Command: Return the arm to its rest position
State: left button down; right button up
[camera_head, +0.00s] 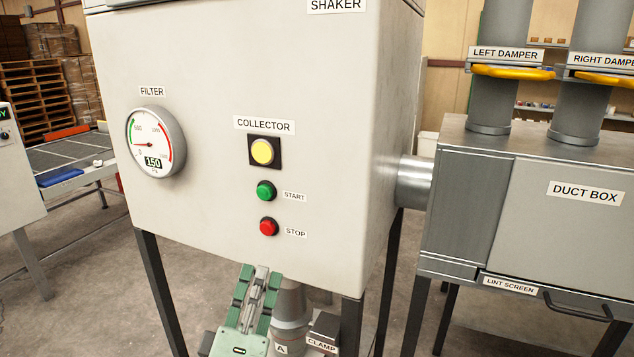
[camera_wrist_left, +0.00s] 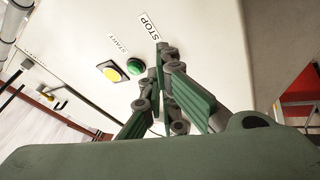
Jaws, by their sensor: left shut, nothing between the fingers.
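My left gripper (camera_head: 261,269) comes up from the bottom of the head view, its green fingers closed together and empty. Its fingertips show below the red STOP button (camera_head: 269,227) on the grey collector cabinet (camera_head: 220,190). In the left wrist view the shut fingers (camera_wrist_left: 160,48) point at the same panel, over the STOP label (camera_wrist_left: 150,26). The green START button (camera_wrist_left: 135,67) and yellow lamp (camera_wrist_left: 111,71) show to their left. The red button is not visible there, seemingly hidden behind the fingers. Whether the fingers touch the panel cannot be told. My right gripper is not in view.
The filter gauge (camera_head: 154,142) reads 150 Pa. A duct box (camera_head: 565,225) with yellow damper handles (camera_head: 513,73) stands at the right. A clamp (camera_head: 324,328) and a collector outlet (camera_head: 290,305) sit beside my gripper. Open floor lies at the left.

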pick_arm(q)
jog(key=s+d+f+m+g+h, duration=0.2)
jog(key=s+f+m+g, duration=0.35)
jog(key=f, duration=0.35)
jog(key=s+d+f+m+g+h, duration=0.2)
jog(key=s+f+m+g, duration=0.35)
jog(key=f, duration=0.45)
jog(key=s+a+f+m+g+y, duration=0.25)
jog(key=s+a+f+g, duration=0.2)
jog(key=s, duration=0.45)
jog(key=s+a+f+m+g+y, duration=0.2)
jog(key=s+a+f+g+y, duration=0.3)
jog(key=s, duration=0.4)
notch_tip(320, 180, down, 29)
jog(key=s+a+h, duration=0.1)
jog(key=s+a, duration=0.1)
jog(key=s, duration=0.1)
jog(key=s+a+f+g, duration=0.1)
jog(key=s+a+f, duration=0.1)
jog(key=s+f, duration=1.3)
jog(key=shift+s+a, duration=0.2)
jog(key=shift+s, duration=0.3)
